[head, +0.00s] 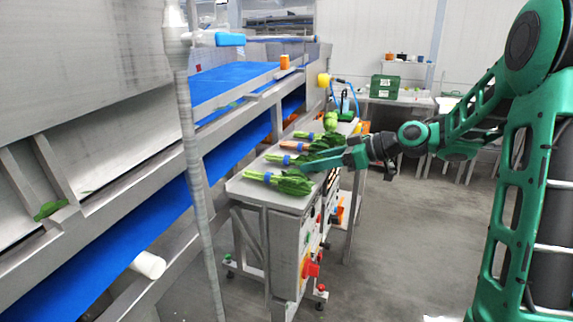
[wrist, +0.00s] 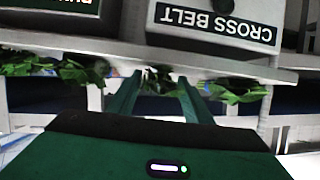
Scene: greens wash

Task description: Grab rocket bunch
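Several leafy green bunches with bands lie in a row on a steel bench top (head: 243,190). The nearest bunch (head: 280,181) has a blue band, pale stems to the left and dark leaves to the right. A second blue-banded bunch (head: 284,159) lies just behind it, its leaf end partly covered by my gripper (head: 312,165). Which bunch is rocket I cannot tell. In the wrist view my gripper (wrist: 160,79) is open, its two green fingers apart. Leaves (wrist: 157,86) show between and beyond the fingertips; whether they touch is unclear.
A blue conveyor belt (head: 228,80) in a steel frame runs along the left, with a pole (head: 197,150) in front. The bench front carries a red knob (head: 311,268) and a CROSS BELT label (wrist: 218,26).

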